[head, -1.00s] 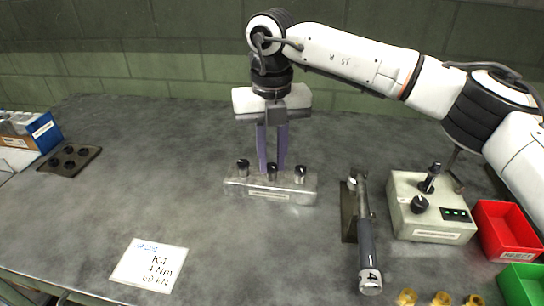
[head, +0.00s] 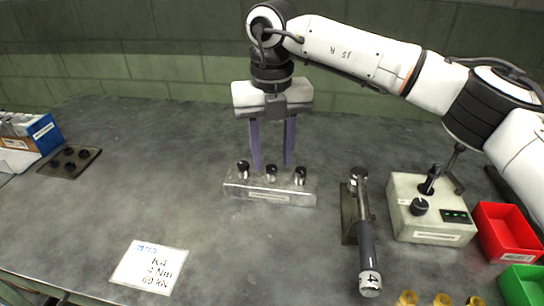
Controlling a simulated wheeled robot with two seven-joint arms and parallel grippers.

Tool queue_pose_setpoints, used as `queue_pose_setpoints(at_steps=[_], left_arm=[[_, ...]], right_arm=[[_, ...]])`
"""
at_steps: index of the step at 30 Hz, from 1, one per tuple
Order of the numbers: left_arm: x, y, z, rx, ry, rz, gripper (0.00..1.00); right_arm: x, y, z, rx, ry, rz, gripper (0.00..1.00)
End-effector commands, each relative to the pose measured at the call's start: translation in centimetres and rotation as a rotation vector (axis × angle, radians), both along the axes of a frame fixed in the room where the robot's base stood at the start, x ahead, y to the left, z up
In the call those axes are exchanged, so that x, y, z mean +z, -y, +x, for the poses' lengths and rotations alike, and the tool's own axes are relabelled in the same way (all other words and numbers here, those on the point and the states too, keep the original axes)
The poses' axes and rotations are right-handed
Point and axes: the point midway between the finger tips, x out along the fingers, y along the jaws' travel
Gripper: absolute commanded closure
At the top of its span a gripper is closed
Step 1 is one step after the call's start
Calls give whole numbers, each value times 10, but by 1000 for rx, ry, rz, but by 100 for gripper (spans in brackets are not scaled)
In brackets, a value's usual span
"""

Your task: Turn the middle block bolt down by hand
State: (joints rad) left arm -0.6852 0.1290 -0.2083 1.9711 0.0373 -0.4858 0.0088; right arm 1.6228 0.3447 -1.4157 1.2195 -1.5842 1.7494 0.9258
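The metal block (head: 270,192) stands on the bench with three dark-topped bolts in a row along its top. The middle bolt (head: 271,172) stands upright between the left bolt (head: 243,169) and the right bolt (head: 300,175). My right gripper (head: 272,164) comes down from above, behind the block. Its two purple fingers are spread wide, one on each side of the middle bolt, apart from it. Nothing is held between them. My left gripper does not show in the head view.
A torque wrench (head: 366,240) lies right of the block, beside a grey box (head: 412,222) with a knob. Red (head: 506,232) and green (head: 520,287) bins stand at the right. A label card (head: 150,267) lies front left.

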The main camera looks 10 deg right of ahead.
Motion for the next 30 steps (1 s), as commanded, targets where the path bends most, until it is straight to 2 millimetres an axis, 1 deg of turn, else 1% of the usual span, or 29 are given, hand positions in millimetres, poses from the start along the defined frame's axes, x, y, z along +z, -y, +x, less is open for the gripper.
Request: queue_pose_setpoints(at_steps=[1,7,9,13,15,18,30], left_arm=[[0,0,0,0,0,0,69],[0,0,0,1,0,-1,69],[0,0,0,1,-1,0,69],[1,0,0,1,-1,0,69],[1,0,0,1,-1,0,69],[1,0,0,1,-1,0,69],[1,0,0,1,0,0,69]], right_arm=[[10,-1,1,0,5,2,62],[51,-1,1,-1,6,2,62],[63,0,1,-1,5,1,62],[81,0,1,-1,4,1,62],[87,0,1,-1,4,2,62],[91,0,0,-1,3,1,62],[91,0,0,0,3,1,62]])
